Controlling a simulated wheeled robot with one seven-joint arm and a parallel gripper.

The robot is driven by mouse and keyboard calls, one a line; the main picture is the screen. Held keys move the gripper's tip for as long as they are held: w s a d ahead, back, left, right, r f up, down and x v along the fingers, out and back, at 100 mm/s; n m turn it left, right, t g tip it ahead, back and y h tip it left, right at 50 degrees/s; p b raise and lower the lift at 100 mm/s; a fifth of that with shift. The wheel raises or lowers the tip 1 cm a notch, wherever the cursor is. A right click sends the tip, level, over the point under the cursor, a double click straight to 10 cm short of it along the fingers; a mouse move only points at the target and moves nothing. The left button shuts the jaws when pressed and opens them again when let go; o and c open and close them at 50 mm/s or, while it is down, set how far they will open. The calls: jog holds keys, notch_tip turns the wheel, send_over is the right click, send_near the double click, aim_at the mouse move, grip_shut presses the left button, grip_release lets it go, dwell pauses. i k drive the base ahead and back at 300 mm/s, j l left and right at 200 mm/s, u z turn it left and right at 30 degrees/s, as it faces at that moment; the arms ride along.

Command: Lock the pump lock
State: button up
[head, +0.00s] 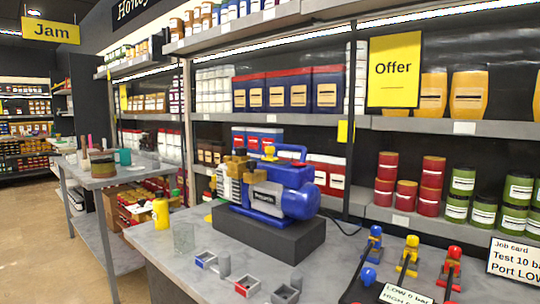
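The blue vacuum pump (290,195) stands upright on a dark block (268,236) on the grey table. It has a silver ribbed part and brass fittings (240,166) at its left end, and a blue handle on top. A small yellow knob-like part (269,153) sits on top of the pump near its middle. I cannot tell which part is the pump lock or what state it is in. My gripper is not in view.
Blue, yellow (408,256) and red valve-like fittings stand at the right, by a job card (515,261). Stocked shelves rise behind.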

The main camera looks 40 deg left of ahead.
aim_at(269, 150)
jog(key=j+u, duration=0.1)
jog(key=j, duration=0.4)
jog(key=j+u, duration=0.1)
jog(key=j, duration=0.4)
jog(key=i+j+u, duration=0.1)
jog(key=j, duration=0.35)
jog(key=i+j+u, duration=0.1)
jog(key=j, duration=0.4)
jog(key=i+j+u, duration=0.1)
jog(key=j, duration=0.4)
jog(key=i+j+u, duration=0.1)
jog(key=j, duration=0.35)
